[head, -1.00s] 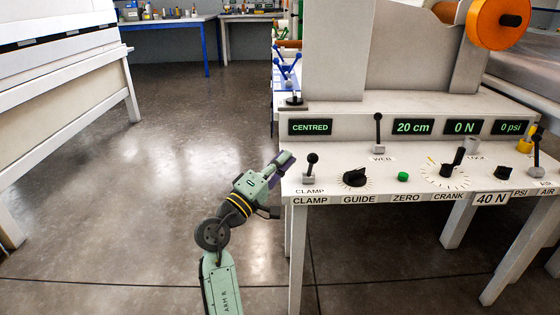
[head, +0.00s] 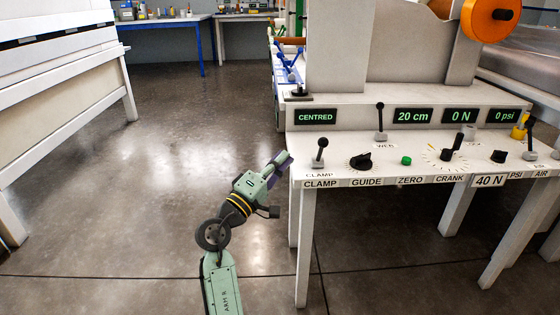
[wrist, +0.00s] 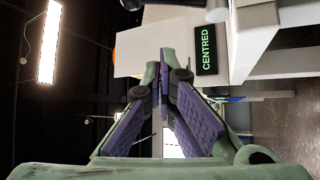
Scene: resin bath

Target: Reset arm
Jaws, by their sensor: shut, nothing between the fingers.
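My gripper (head: 284,160) is at the end of my green arm, just left of the control bench's near left corner in the head view. It holds nothing. In the wrist view its purple-padded fingers (wrist: 163,75) come together at the tips. The control bench (head: 345,173) carries a clamp lever (head: 319,152), a guide knob (head: 361,161), a green zero button (head: 406,160) and a crank (head: 451,153). A display reading CENTRED (head: 315,117) also shows, turned sideways, in the wrist view (wrist: 206,50).
A white bench (head: 60,80) stands along the left. Blue-legged tables (head: 170,22) are at the back. An orange roll (head: 488,18) sits above the machine at the right. The floor (head: 190,110) between the left bench and the machine is clear.

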